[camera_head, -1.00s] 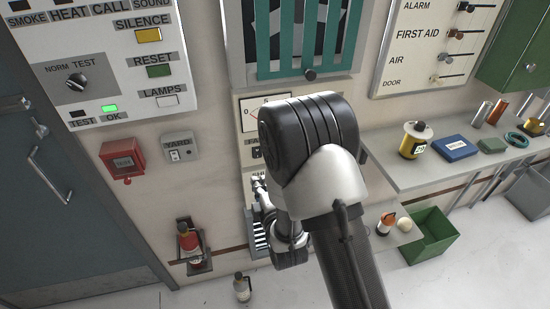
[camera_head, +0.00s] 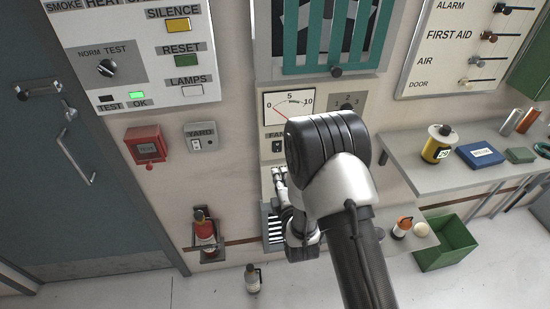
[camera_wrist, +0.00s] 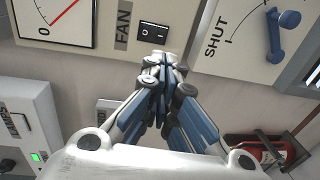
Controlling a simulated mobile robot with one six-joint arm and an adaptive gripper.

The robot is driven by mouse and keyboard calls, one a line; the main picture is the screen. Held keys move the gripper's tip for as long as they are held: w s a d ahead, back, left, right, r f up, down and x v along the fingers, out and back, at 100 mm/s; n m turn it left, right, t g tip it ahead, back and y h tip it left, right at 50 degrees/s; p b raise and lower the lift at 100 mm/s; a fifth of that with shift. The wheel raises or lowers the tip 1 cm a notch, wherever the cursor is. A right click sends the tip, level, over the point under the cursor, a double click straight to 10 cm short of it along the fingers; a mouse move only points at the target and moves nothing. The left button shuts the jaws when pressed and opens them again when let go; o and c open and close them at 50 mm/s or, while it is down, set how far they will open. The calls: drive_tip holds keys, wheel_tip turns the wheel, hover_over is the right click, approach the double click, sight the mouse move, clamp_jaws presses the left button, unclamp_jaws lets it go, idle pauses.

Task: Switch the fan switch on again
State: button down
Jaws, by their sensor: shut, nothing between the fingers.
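The fan switch (camera_wrist: 153,34) is a small black rocker beside the FAN label (camera_wrist: 123,24) in the wrist view. In the head view the fan switch (camera_head: 277,146) shows just below the gauge, left of my arm. Which way the rocker is pressed is too small to tell. My gripper (camera_wrist: 165,62) is shut and empty. Its fingertips point at the panel close to the switch, just below it in the wrist view; I cannot tell whether they touch. In the head view my gripper (camera_head: 279,176) is below the switch, partly hidden by my wrist.
The gauge (camera_head: 289,106) is above the switch. A blue SHUT lever (camera_wrist: 277,33) sticks out near my fingers. The YARD switch (camera_head: 198,144) and red box (camera_head: 146,144) are left, a red extinguisher (camera_head: 205,231) below. A shelf (camera_head: 405,165) with objects is right.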

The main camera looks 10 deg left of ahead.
sight(273, 151)
drive_tip(key=b+x, duration=0.1)
drive_tip(key=x, duration=0.8)
drive_tip(key=shift+w, duration=0.3)
drive_tip(key=shift+f, duration=0.1)
drive_tip(key=b, duration=0.3)
drive_tip(key=shift+w+a+f+t+b, duration=0.15)
drive_tip(key=shift+w+f+t+b, duration=0.15)
drive_tip(key=shift+f+t, duration=0.1)
drive_tip(key=shift+r+p, duration=0.35)
drive_tip(key=shift+f, duration=0.1)
